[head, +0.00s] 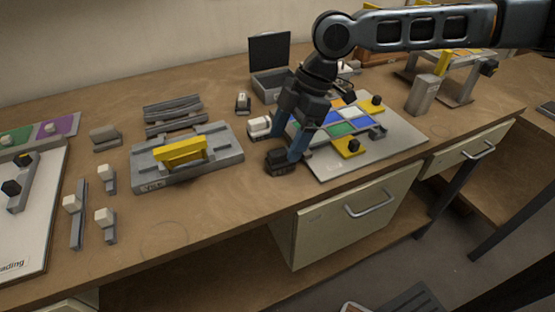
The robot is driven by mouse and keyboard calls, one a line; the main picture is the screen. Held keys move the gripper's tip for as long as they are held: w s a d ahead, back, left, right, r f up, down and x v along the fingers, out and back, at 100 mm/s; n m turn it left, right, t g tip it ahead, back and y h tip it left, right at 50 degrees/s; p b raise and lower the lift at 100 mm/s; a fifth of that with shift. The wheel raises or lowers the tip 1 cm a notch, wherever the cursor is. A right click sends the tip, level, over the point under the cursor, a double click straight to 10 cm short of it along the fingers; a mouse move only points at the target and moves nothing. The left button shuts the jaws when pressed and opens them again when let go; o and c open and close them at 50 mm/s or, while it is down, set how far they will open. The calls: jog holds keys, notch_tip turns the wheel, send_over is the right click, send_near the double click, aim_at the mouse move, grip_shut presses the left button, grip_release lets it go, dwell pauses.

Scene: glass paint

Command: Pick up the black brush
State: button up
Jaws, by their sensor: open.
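A small dark block-like thing (278,162), which looks like the black brush, sits on the wooden table just left of the grey glass board. My gripper (287,146) points down over this spot, with two bluish fingers spread apart. The right finger's tip is close beside the dark block. I cannot tell whether it touches. The left finger's tip is close to a white-topped block (258,126), a little farther back. Nothing shows held between the fingers. My gripper and arm hide part of the board behind them.
The board (400,150) carries blue, green, white and yellow panes with black knobs. A grey tray with a yellow handle (180,150) stands to the left. An open dark-lidded box (268,82) stands behind. Bare table lies in front, near the edge above a drawer (350,212).

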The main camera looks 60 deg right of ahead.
aim_at(282, 151)
jog(key=x, duration=0.5)
jog(key=shift+d+p, duration=0.1)
jog(key=shift+p, duration=0.3)
jog(key=c, duration=1.2)
jog(key=shift+o, duration=0.2)
jog(key=shift+r, duration=0.1)
notch_tip(282, 151, up, 4)
jog(key=shift+b, duration=0.4)
jog(key=s+d+r+b, duration=0.1)
jog(key=s+d+r, duration=0.5)
jog(key=d, duration=0.3)
jog(key=shift+s+r, duration=0.4)
jog(key=shift+s, duration=0.2)
jog(key=shift+d, duration=0.1)
